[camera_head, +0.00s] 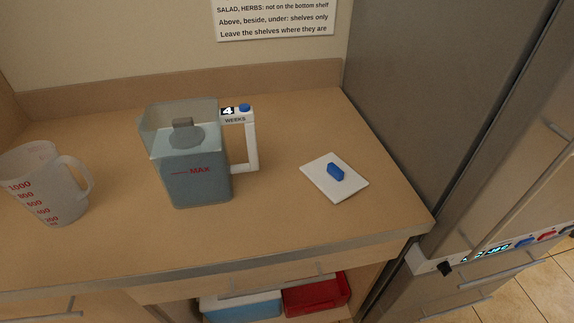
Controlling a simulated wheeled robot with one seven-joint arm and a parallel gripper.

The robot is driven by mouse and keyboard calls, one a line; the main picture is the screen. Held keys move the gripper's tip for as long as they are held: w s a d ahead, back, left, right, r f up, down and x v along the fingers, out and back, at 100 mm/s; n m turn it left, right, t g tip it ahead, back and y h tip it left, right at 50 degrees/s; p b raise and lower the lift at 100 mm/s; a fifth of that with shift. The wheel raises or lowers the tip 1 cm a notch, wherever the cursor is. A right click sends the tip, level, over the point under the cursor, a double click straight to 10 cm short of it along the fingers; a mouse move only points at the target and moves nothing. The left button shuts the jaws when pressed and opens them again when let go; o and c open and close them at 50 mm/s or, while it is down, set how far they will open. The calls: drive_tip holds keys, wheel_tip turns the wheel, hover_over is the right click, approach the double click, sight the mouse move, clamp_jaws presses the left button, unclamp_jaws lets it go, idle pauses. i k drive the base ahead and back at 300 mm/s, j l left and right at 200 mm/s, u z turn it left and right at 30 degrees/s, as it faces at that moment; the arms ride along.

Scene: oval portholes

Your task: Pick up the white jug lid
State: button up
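The white jug lid (317,183) lies flat on the wooden counter, to the right of the water filter jug. It is a thin white square plate with a blue knob (335,172) standing on its top. The jug (192,180) is clear grey-blue with a white handle (251,150), a red MAX mark and a blue button on the handle top. Its top is open, and a grey round part (186,134) shows inside. The lid and jug stand apart with bare counter between them. My gripper is not in this view.
A translucent measuring jug (45,185) with red marks stands at the left. A tall grey fridge-like unit (440,80) rises right of the counter. The counter's front edge (300,266) runs below the lid. Blue and red (318,294) containers sit beneath. Counter around the lid is clear.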

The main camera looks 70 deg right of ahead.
sight(335, 178)
drive_tip(key=k+l+z, duration=0.1)
drive_tip(key=z, duration=0.3)
drive_tip(key=k+l+z, duration=0.2)
drive_tip(key=z, duration=0.2)
drive_tip(key=k+l+z, duration=0.15)
drive_tip(key=z, duration=0.25)
drive_tip(key=l, duration=0.1)
